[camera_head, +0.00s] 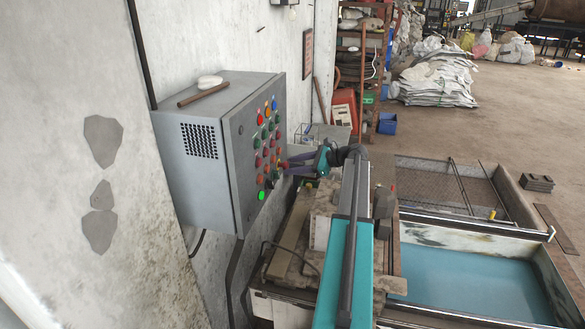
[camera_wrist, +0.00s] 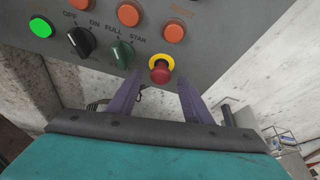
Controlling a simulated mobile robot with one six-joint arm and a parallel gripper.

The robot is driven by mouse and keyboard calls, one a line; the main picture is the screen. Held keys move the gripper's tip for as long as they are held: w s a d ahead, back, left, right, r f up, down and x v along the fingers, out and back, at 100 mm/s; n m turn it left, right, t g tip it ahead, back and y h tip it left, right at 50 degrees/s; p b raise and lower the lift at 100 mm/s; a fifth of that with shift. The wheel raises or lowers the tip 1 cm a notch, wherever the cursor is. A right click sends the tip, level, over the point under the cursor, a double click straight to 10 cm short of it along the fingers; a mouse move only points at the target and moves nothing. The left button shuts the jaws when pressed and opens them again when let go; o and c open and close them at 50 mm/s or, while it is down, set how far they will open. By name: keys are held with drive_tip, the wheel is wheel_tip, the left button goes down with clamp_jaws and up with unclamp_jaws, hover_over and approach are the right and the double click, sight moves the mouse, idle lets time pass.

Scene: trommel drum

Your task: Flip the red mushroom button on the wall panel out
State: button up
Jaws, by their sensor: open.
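The red mushroom button (camera_wrist: 160,73) sits on a yellow ring at the lower right corner of the grey wall panel (camera_wrist: 205,45). In the head view the panel (camera_head: 190,172) is a grey cabinet on the left wall, and my gripper's tips reach its right-hand front edge. My gripper (camera_wrist: 159,84) is open, with two purple fingers. In the wrist view the fingertips lie to the left and right of the button and slightly below it, with nothing held. In the head view my gripper (camera_head: 291,167) largely covers the button's area. I cannot tell whether a finger touches it.
Beside the button are a green selector (camera_wrist: 122,54), a black selector (camera_wrist: 81,41) and a lit green button (camera_wrist: 41,27). Several orange buttons sit above. A rod (camera_head: 203,95) and a white disc (camera_head: 210,82) lie on the cabinet. Machinery with a blue tray (camera_head: 470,287) stands right.

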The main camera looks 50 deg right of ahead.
drive_tip(key=b+v, duration=0.4)
drive_tip(key=v, duration=0.8)
drive_tip(key=shift+s+d, duration=0.15)
drive_tip(key=shift+s, duration=0.2)
